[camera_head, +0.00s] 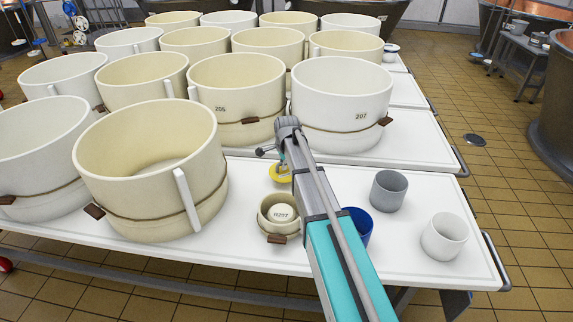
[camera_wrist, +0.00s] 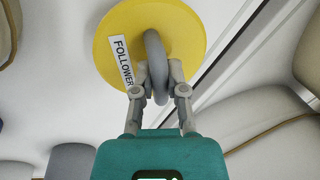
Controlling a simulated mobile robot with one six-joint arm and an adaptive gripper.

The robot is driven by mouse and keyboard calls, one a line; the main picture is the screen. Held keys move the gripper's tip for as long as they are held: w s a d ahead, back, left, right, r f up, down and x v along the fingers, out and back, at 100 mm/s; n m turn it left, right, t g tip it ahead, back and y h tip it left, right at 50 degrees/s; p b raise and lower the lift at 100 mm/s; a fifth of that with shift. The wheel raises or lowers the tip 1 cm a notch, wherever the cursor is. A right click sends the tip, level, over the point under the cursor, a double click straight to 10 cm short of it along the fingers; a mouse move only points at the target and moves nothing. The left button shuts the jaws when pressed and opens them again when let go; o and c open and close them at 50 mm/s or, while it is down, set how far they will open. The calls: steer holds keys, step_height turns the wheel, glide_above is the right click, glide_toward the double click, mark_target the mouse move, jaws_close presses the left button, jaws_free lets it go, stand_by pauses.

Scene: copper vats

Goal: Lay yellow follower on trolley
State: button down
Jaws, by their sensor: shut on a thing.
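The yellow follower (camera_wrist: 120,35) is a round disc with a grey looped handle (camera_wrist: 155,55) and a white label reading FOLLOWER. My gripper (camera_wrist: 158,78) is shut on that handle. In the head view the follower (camera_head: 279,175) shows partly behind my arm, over the near white trolley (camera_head: 415,180), between the large cream mould and mould 207. I cannot tell whether its underside touches the trolley top. My gripper (camera_head: 282,158) is small and partly hidden there.
A small cream mould (camera_head: 278,232) marked H207 stands just in front of the follower. A blue cup (camera_head: 359,226), a grey cup (camera_head: 388,190) and a white cup (camera_head: 445,236) stand to the right. Large moulds (camera_head: 343,105) crowd the left and back. Bare trolley top lies between the cups.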

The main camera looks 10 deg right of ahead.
steer(key=shift+f+b, duration=0.8)
steer(key=shift+f, duration=0.25)
steer(key=shift+f+b, duration=0.8)
stand_by(1.0)
steer(key=c, duration=0.6)
jaws_free()
steer(key=shift+r, duration=0.15)
steer(key=shift+w+r+p, duration=0.15)
steer(key=shift+r+p, duration=3.25)
steer(key=shift+p, duration=0.15)
